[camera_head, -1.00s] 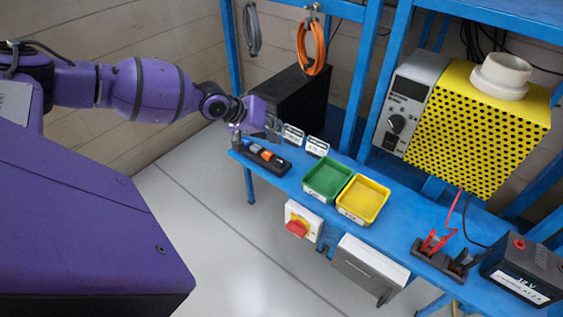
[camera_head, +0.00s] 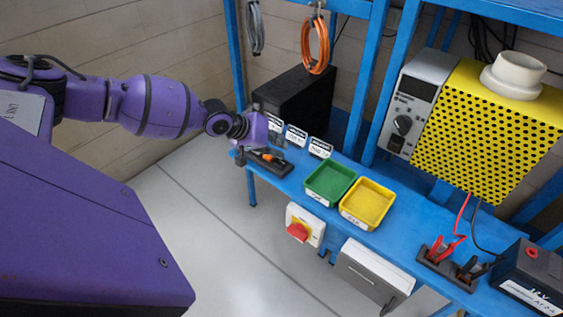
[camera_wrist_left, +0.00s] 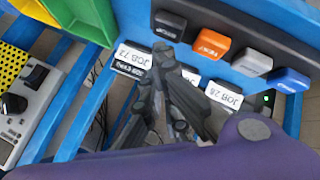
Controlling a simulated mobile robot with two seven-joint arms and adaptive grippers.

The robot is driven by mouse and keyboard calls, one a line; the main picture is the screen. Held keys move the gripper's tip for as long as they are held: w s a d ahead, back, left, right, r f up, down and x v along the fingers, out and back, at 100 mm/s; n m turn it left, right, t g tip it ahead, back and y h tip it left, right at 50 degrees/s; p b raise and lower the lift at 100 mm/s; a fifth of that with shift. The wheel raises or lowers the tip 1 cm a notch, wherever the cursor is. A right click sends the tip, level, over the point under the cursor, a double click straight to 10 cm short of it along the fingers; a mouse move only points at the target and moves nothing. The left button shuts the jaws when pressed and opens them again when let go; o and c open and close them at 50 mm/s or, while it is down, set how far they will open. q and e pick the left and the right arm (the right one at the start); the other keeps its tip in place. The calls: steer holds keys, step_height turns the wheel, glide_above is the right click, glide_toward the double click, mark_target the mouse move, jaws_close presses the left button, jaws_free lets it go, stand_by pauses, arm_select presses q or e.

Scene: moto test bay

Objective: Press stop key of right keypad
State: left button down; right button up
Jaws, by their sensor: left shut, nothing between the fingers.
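One dark keypad (camera_head: 272,163) lies at the left end of the blue bench, partly covered by my left gripper (camera_head: 275,141). In the left wrist view the keypad shows a black key (camera_wrist_left: 170,25), an orange key (camera_wrist_left: 211,43), a pale grey key (camera_wrist_left: 252,62) and a blue key (camera_wrist_left: 288,80). The key lettering is too small and turned to read. My left gripper, also in the left wrist view (camera_wrist_left: 163,52), is shut and empty, its tips beside the black key's end. I cannot tell whether it touches the keypad. My right gripper is not in view.
White label cards (camera_head: 296,136) stand behind the keypad. A green tray (camera_head: 309,189) and a yellow tray (camera_head: 347,215) sit to its right. A black box (camera_head: 300,100) stands behind. A red switch (camera_head: 298,231) hangs on the bench front.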

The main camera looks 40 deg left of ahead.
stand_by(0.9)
arm_select(q)
steer(key=shift+f, duration=0.1)
steer(key=shift+f, duration=0.3)
steer(key=shift+f, duration=0.15)
stand_by(0.3)
